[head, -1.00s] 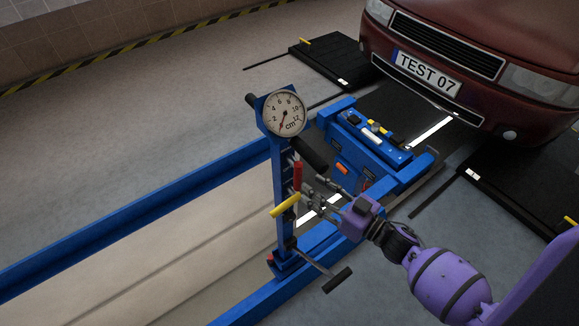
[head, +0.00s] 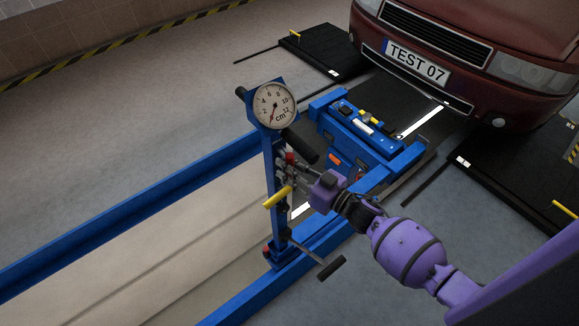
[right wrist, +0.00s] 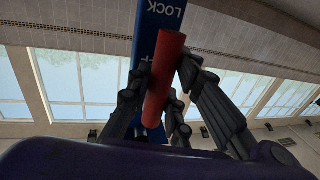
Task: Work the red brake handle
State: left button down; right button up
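The red brake handle (right wrist: 165,75) is a red cylinder on the blue jack post. In the right wrist view it lies between my right gripper's dark fingers (right wrist: 163,90), one on its left and others on its right. The fingers are very close to it, but I cannot tell whether they press on it. In the head view my right gripper (head: 288,171) is at the post, and only the top of the red handle (head: 290,157) shows above the fingers. My left gripper is not in view.
A yellow handle (head: 277,197) sticks out just below my right gripper. A round cm gauge (head: 274,105) tops the post, and a black-gripped crank (head: 331,268) is low on it. Blue rails (head: 120,218) edge the pit. A red car (head: 500,50) stands at the back right.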

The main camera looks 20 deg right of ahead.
jog(key=shift+c, duration=1.2)
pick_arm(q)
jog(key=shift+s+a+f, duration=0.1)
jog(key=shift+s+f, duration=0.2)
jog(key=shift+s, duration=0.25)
pick_arm(e)
grip_shut()
